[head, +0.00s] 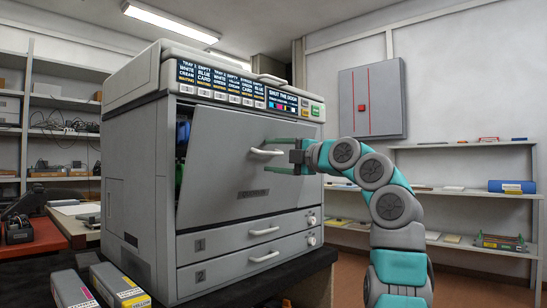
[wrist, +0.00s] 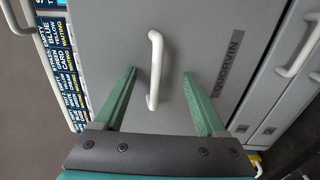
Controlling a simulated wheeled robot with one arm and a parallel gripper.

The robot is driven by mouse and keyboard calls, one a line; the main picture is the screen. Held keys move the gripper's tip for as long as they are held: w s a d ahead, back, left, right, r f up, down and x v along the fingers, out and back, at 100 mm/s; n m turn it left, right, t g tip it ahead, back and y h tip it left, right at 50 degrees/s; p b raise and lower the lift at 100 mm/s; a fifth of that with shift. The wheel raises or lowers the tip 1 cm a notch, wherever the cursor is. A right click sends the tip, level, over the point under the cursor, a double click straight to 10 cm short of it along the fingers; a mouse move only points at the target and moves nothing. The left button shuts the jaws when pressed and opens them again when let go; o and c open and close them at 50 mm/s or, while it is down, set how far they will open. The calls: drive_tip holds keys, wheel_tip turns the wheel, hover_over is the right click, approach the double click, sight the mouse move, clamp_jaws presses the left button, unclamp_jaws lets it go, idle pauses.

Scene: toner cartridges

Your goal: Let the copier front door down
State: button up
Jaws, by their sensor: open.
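The copier (head: 140,130) is a big grey machine. Its front door (head: 225,155) is a grey panel tilted outward at the top, partly open, with a gap along its left side. The door also fills much of the wrist view (wrist: 210,40). A white bar handle (head: 266,152) sits on the upper part of the door, and it also shows in the wrist view (wrist: 154,70). My gripper (head: 273,156) is open at the handle. In the wrist view its green fingers (wrist: 160,75) stand on both sides of the handle, apart from it.
Two closed drawers (head: 240,236) lie below the door. A display on the copier (head: 282,99) reads "SHUT THE DOOR". Blue and green parts show inside the gap. Toner boxes (head: 120,285) stand on the dark table at front left. Shelves (head: 465,190) line the right wall.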

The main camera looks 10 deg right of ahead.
drive_tip(key=f+b+v, duration=0.2)
drive_tip(key=b+v, duration=0.2)
drive_tip(key=v, duration=0.6)
drive_tip(key=shift+f, duration=0.25)
